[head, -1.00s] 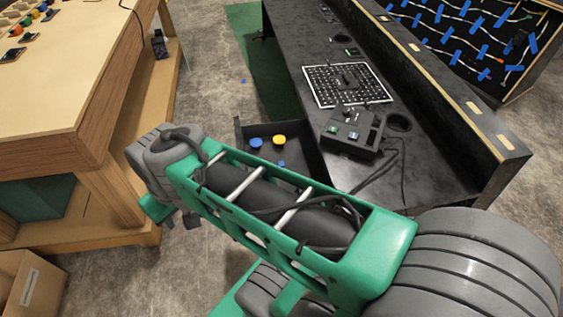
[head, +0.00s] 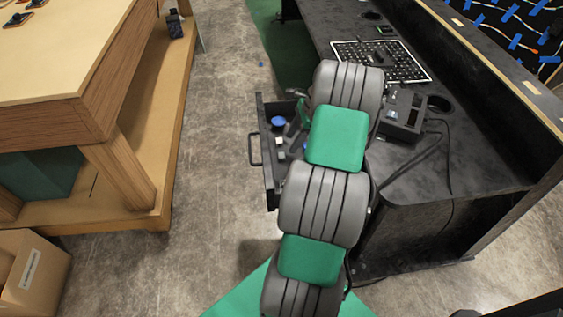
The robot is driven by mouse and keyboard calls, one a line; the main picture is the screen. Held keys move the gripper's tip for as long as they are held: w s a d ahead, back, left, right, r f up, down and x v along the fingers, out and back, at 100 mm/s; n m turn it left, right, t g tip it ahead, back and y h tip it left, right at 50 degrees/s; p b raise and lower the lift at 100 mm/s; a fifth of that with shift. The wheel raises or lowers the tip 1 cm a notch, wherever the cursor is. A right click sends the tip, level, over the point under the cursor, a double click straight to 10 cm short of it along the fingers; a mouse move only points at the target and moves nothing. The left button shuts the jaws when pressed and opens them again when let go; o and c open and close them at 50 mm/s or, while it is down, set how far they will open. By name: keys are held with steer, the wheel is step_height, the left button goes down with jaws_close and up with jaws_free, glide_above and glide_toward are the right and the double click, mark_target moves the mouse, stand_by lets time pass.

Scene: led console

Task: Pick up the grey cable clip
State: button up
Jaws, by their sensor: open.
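I cannot make out the grey cable clip for certain. My arm covers the right part of the open black drawer (head: 262,112), where small things lie. My gripper (head: 281,149) shows only in part, low over or inside the drawer, left of my arm's grey and green links. It is open. Whether it touches anything is hidden. A blue round piece (head: 278,122) lies in the drawer just beyond the gripper.
The drawer sticks out from the black console (head: 440,165), with its handle facing left. A black control box (head: 404,116) with cables and a perforated panel (head: 402,66) are on the console top. A wooden workbench (head: 120,140) stands at left. Bare floor lies between.

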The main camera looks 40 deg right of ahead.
mark_target(282, 155)
steer(key=x, duration=0.3)
steer(key=a+b+x, duration=0.1)
steer(key=x, duration=0.3)
steer(key=shift+r, duration=0.1)
steer(key=shift+d, duration=0.1)
jaws_close()
steer(key=shift+r, duration=0.1)
